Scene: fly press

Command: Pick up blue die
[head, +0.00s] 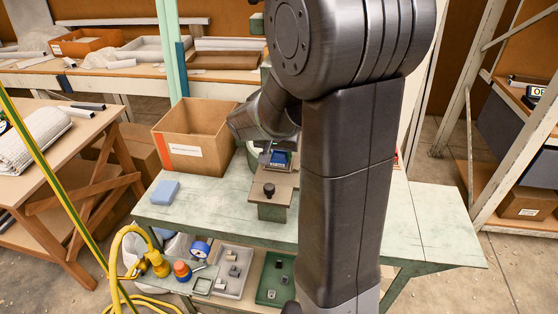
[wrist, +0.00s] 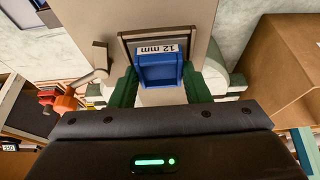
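The blue die (wrist: 160,72) sits in front of a dark-framed recess on the press in the wrist view. A white "12 mm" label shows along its far edge. In the head view the blue die (head: 281,159) shows small on the press, just below my gripper (head: 268,151). In the wrist view my gripper (wrist: 160,80) has its green fingers on either side of the die, close to its left and right faces. I cannot tell whether they touch or grip it. The die's underside is hidden.
A cardboard box (head: 196,136) stands left of the press on the green bench (head: 430,215). A blue block (head: 164,193) lies on the bench's left. A black knob (head: 269,189) stands on the press front. A grey tray (head: 222,285) and green tray (head: 265,294) lie below.

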